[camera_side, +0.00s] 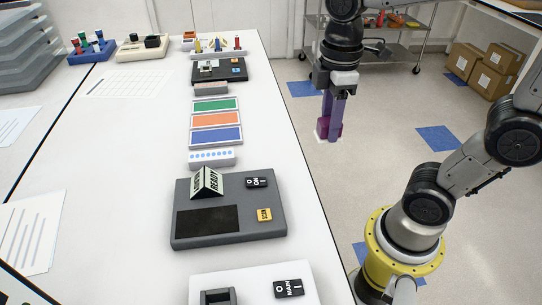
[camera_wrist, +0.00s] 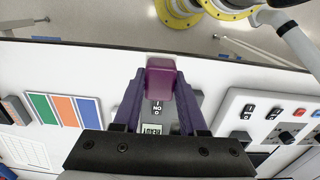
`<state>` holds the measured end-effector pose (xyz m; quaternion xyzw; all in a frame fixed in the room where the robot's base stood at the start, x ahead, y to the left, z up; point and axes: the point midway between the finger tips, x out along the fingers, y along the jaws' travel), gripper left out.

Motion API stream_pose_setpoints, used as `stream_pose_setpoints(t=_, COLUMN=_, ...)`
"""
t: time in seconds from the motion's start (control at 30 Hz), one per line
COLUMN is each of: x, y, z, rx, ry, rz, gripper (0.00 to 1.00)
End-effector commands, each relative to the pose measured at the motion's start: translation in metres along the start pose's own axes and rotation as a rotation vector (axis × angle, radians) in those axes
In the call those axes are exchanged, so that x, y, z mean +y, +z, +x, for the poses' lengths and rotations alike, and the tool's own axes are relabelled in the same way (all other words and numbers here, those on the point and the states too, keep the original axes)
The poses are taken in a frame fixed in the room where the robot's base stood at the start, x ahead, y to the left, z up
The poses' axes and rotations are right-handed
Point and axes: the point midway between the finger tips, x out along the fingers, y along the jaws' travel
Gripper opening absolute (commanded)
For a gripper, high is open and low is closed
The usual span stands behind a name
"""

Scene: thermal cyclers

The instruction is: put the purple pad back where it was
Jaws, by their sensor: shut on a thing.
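My gripper (camera_wrist: 161,82) is shut on the purple pad (camera_wrist: 160,72), a small magenta block between its two purple fingers in the wrist view. In the side view my gripper (camera_side: 329,128) points down, and the pad (camera_side: 322,129) shows at its fingertips. There it appears to the right of the table's edge, against the floor; its exact height I cannot tell. Green (camera_side: 215,104), orange (camera_side: 216,119) and blue (camera_side: 216,135) panels lie in a row on the white table (camera_side: 135,150).
A dark grey device (camera_side: 230,228) with a READY sign (camera_side: 206,183) stands on the table; a white device (camera_side: 255,283) is nearer. A black device (camera_side: 219,70) is farther back. The wrist view shows a white panel (camera_wrist: 235,105) with switches at right. The table's left-middle is mostly clear.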

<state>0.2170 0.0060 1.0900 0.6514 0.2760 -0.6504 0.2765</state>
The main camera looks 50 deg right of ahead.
Motion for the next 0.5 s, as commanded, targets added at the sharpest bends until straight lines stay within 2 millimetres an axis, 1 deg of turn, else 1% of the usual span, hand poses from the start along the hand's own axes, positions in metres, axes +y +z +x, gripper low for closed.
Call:
stream_pose_setpoints(t=0.07, x=0.004, y=0.001, z=0.0, rx=-0.002, ry=-0.002, rz=0.016, gripper=0.0)
stream_pose_setpoints(t=0.17, x=0.014, y=-0.008, z=0.006, rx=-0.004, ry=-0.004, rz=0.02, gripper=0.0)
stream_pose_setpoints(t=0.5, x=0.068, y=-0.061, z=0.04, rx=-0.005, ry=-0.004, rz=0.018, gripper=0.0)
